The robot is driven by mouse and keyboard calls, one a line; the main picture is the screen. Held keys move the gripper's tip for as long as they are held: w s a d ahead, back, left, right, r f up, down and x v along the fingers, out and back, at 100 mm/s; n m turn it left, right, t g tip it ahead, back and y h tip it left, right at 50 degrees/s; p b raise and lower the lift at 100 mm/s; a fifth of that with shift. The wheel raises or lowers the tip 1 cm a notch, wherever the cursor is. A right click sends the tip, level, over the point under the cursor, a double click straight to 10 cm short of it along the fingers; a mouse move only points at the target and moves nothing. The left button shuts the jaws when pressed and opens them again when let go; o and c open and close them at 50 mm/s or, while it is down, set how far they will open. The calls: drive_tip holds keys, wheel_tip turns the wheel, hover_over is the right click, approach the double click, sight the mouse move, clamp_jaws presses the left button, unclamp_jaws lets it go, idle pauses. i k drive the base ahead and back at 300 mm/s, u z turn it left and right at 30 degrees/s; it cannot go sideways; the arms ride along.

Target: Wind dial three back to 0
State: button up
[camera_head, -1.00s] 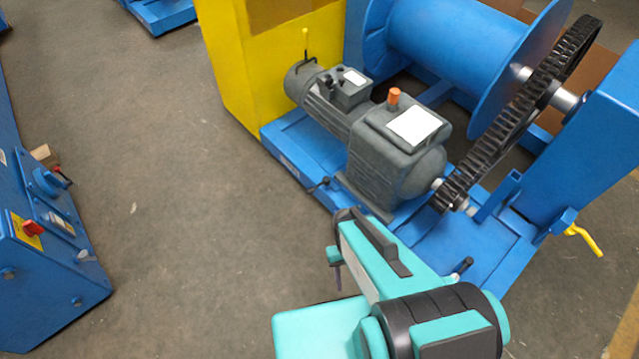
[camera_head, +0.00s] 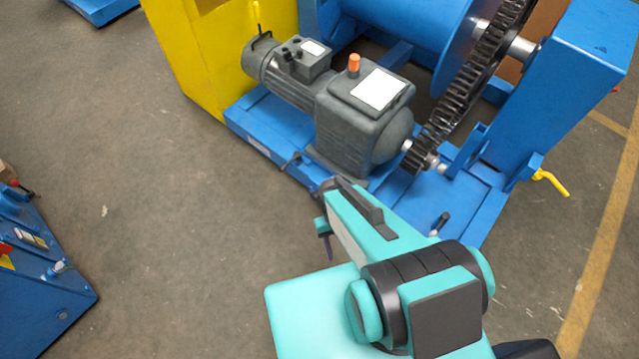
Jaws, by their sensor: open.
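I cannot make out any numbered dial, so dial three cannot be picked out. A dark grey gear motor (camera_head: 362,122) sits on a blue machine base, with an orange cap (camera_head: 354,63) and a blank white plate (camera_head: 378,89) on top. My teal arm reaches in from the bottom. My gripper (camera_head: 326,246) shows only as a small dark end beyond the forearm, pointing down above the floor. It is open, apart from the motor in the picture, and mostly hidden by the arm.
A large black gear (camera_head: 470,85) and blue drum (camera_head: 420,28) stand behind the motor. A yellow panel (camera_head: 200,65) is at its left. A blue cabinet (camera_head: 45,290) with small controls is at lower left. Bare floor (camera_head: 150,170) lies between. A yellow-handled lever (camera_head: 552,182) sticks out right.

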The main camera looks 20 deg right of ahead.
sight(314, 196)
drive_tip(key=z, duration=0.05)
drive_tip(key=k, duration=1.35)
drive_tip(key=u, duration=0.55)
drive_tip(key=i, duration=0.9)
drive_tip(key=u, duration=0.9)
drive_tip(key=i, duration=0.75)
drive_tip(key=u, duration=0.2)
